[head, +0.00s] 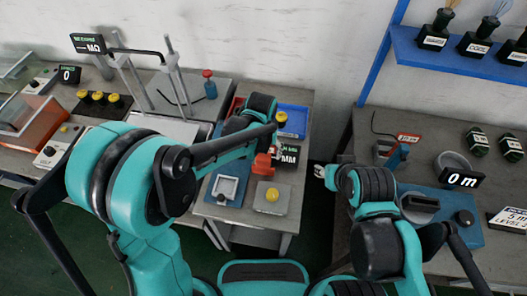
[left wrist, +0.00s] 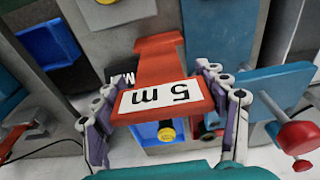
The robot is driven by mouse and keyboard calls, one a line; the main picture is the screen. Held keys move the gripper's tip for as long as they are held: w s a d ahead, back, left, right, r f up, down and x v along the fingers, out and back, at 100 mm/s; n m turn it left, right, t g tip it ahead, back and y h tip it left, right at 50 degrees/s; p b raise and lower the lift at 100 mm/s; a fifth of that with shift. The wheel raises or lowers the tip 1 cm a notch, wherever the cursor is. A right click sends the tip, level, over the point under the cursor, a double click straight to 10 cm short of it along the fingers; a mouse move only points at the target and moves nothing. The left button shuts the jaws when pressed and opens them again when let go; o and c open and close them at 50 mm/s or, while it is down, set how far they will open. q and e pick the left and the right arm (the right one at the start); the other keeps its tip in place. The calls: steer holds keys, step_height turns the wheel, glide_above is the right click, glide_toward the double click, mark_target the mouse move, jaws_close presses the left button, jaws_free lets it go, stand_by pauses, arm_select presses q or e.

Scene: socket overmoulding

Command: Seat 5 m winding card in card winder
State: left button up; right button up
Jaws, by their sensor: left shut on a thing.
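My left gripper (head: 274,148) is shut on the red winding card. In the left wrist view the card (left wrist: 157,58) sits between the two fingers (left wrist: 165,105), and its white "5 m" label appears upside down. A red part of the card (head: 262,165) shows in the head view above the middle bench; the arm hides much of the grip. On the right bench, a blue-based device (head: 464,232) beside a "0 m" display (head: 462,179) appears to be the card winder; my right arm partly covers it. My right gripper (head: 323,174) is left of that bench, its jaw opening unclear.
The middle bench holds a blue bin (head: 293,118), a grey box with a yellow button (head: 270,197) and a white-framed fixture (head: 226,188). A gap separates it from the right bench (head: 345,240). A blue shelf (head: 440,62) with bottles hangs above the right bench.

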arm_select(q)
steer(key=o, duration=1.1)
steer(key=shift+f, duration=0.15)
steer(key=o, duration=0.5)
steer(key=shift+c, duration=0.2)
